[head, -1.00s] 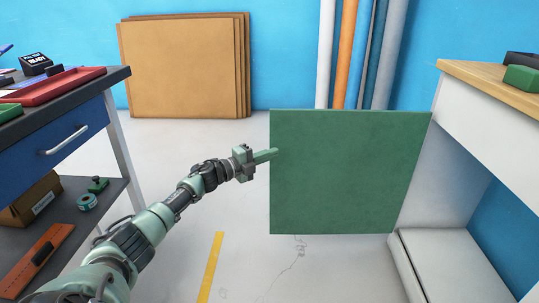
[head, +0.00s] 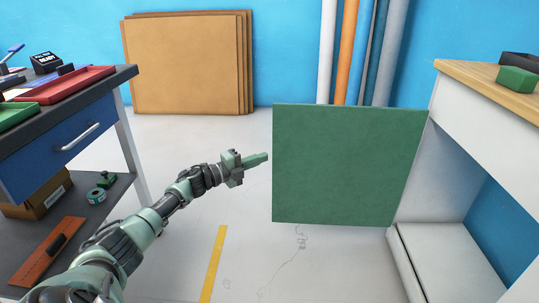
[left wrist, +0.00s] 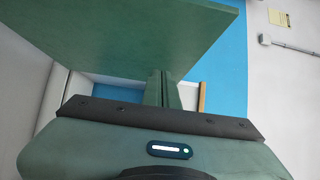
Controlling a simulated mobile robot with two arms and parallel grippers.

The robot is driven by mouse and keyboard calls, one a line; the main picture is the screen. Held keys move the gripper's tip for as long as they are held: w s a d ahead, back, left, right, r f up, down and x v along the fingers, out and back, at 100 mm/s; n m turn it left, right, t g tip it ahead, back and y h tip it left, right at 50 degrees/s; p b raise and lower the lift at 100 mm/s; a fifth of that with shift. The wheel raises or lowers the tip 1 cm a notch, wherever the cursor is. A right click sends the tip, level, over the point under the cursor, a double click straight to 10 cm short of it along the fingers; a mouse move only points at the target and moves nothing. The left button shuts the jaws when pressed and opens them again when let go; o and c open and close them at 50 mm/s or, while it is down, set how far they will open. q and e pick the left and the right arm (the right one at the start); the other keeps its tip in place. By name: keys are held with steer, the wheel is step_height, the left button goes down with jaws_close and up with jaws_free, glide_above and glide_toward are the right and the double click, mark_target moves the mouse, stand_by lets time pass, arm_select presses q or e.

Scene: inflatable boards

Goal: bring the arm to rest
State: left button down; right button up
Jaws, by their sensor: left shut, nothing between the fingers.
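My left arm reaches in from the lower left of the head view. Its gripper (head: 262,158) is shut and empty, with the fingertips just left of a green panel (head: 347,165). A small gap shows between the fingertips and the panel's left edge in the head view. In the left wrist view the shut fingers (left wrist: 162,88) point away from the camera, and the green panel (left wrist: 130,35) spreads across the upper left. The panel stands like an open door at the front of the white cabinet on the right. My right gripper is not in view.
A dark workbench (head: 125,75) with a blue drawer and lower shelf stands at the left. A white cabinet (head: 485,110) with a wooden top is at the right. Brown boards (head: 185,65) and upright tubes (head: 347,50) lean on the blue wall. The floor between is clear.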

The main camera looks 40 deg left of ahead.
arm_select(q)
steer(key=shift+s+a+r+p, duration=0.2)
steer(key=shift+s+a+p, duration=0.25)
steer(key=shift+s+a, duration=1.65)
